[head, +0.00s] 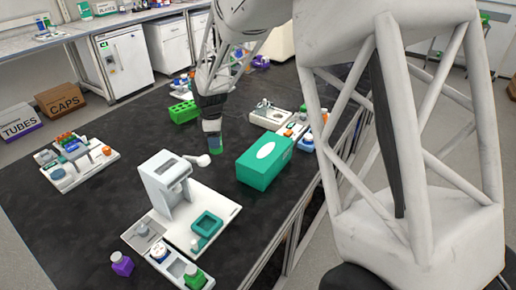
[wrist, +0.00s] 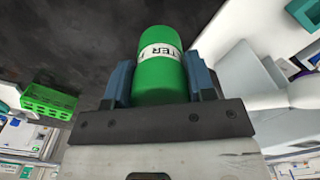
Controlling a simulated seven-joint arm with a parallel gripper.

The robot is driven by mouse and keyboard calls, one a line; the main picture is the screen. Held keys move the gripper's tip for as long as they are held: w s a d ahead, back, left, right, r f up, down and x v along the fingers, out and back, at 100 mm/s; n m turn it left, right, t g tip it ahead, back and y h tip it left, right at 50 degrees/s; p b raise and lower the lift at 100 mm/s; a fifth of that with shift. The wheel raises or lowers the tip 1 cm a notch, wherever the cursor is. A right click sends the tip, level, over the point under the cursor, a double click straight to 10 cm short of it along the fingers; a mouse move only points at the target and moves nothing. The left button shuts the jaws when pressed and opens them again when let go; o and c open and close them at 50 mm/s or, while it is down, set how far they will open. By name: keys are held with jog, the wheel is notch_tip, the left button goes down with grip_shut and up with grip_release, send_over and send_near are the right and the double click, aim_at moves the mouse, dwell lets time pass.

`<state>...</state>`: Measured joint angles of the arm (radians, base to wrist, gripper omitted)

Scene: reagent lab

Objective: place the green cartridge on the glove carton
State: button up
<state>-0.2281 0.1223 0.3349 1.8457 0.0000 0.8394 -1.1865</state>
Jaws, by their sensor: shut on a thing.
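The green cartridge (wrist: 162,85) is a green cylinder with a white printed band, held between the two blue-grey fingers in the wrist view. My gripper (wrist: 160,85) is shut on it. In the head view my gripper (head: 212,134) hangs over the dark bench top, with the green end of the cartridge (head: 215,146) at its tip. The glove carton (head: 264,164) is a teal-green box with a white oval on top. It stands on the bench to the right of my gripper and nearer the camera. The cartridge is apart from the carton.
A white device (head: 165,182) with a protruding arm stands left of the carton on a white board. A green rack (head: 183,112) is behind my gripper. A white tray (head: 268,116) lies behind the carton. Another loaded tray (head: 85,172) is at the left. Bare bench lies between them.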

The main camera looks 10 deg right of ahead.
jog(key=s+d, duration=0.2)
jog(key=d, duration=0.1)
jog(key=s+d+r+m, duration=0.1)
jog(key=s+d, duration=0.1)
jog(key=d, duration=0.1)
jog(key=s+d+r+m, duration=0.1)
jog(key=s+d, duration=0.1)
jog(key=s, duration=0.1)
jog(key=shift+d+r, duration=0.25)
jog(key=shift+d, duration=0.15)
jog(key=s+d+r+m, duration=0.1)
jog(key=s+d+m, duration=0.2)
jog(key=s+d, duration=0.5)
jog(key=shift+s+d, duration=0.3)
jog(key=shift+s, duration=0.95)
jog(key=shift+w+r, duration=0.1)
jog(key=shift+w, duration=0.05)
send_over(266, 150)
jog(key=shift+f, duration=0.75)
jog(key=shift+f, duration=0.1)
jog(key=shift+f, duration=1.65)
jog(key=shift+f, duration=0.15)
jog(key=o, duration=0.9)
jog(key=shift+o, duration=0.2)
